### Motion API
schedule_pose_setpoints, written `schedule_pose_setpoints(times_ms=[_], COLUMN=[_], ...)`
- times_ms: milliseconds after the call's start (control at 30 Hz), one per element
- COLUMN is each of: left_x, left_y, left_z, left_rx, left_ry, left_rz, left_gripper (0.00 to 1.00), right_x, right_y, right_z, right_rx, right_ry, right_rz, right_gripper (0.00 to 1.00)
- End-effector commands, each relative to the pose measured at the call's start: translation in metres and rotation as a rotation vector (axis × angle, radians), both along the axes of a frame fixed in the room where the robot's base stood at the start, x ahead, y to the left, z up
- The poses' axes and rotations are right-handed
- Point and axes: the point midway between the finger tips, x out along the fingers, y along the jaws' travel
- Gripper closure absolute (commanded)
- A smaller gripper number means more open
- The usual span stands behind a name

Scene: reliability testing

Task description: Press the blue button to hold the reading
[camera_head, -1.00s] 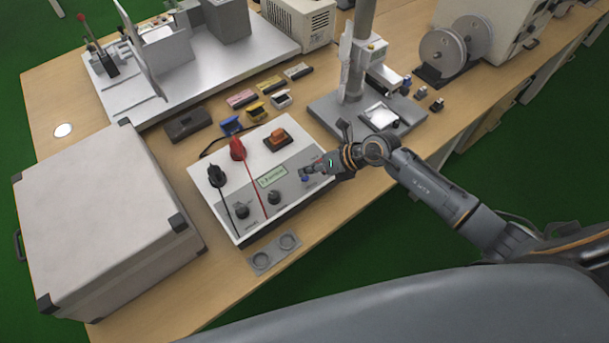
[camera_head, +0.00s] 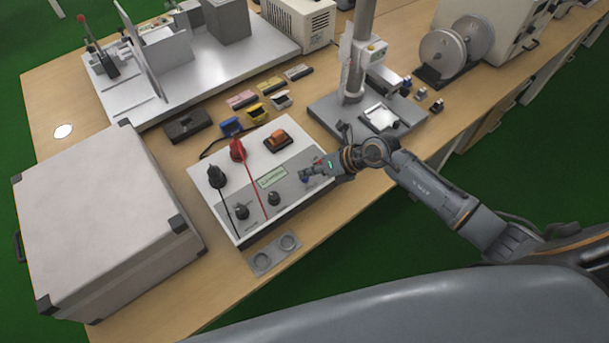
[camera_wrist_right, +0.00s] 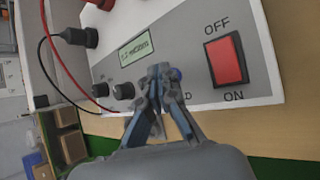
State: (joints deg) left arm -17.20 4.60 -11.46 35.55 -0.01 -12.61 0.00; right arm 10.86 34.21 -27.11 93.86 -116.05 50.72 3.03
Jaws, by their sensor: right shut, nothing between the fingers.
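The meter box (camera_head: 208,201) has a white top and a grey sloping front panel with a small green display (camera_head: 271,177). The blue button (camera_wrist_right: 176,74) is on that panel, right of the display and knobs, partly hidden by my fingertips in the wrist view. My right gripper (camera_head: 305,175) is over the button area, its fingers shut with nothing between them. In the wrist view its fingertips (camera_wrist_right: 160,70) overlap the button's left edge; I cannot tell whether they touch it. My left gripper is not in view.
A red OFF/ON switch (camera_wrist_right: 226,60) is just right of the button. Black knobs (camera_wrist_right: 124,91) are to its left. Red (camera_head: 237,149) and black (camera_head: 216,176) plugs with cables stand on the box. A stand (camera_head: 325,105) is behind; a large case (camera_head: 95,220) is at left.

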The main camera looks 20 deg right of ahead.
Motion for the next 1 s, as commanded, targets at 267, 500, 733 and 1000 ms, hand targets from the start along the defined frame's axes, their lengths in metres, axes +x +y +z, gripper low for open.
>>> schedule_pose_setpoints(times_ms=[267,500,733,1000], left_x=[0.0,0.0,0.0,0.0], left_y=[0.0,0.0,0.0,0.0], left_z=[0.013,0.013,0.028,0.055], left_rx=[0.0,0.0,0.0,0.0], left_ry=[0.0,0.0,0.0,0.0], left_rz=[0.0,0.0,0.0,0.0], left_gripper=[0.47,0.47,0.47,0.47], right_x=[0.0,0.0,0.0,0.0], right_y=[0.0,0.0,0.0,0.0], right_z=[0.014,0.013,0.03,0.057], right_rx=[0.0,0.0,0.0,0.0], right_ry=[-0.001,-0.001,-0.001,-0.001], right_rz=[-0.001,-0.001,0.0,0.0], right_gripper=[1.0,1.0,1.0,1.0])
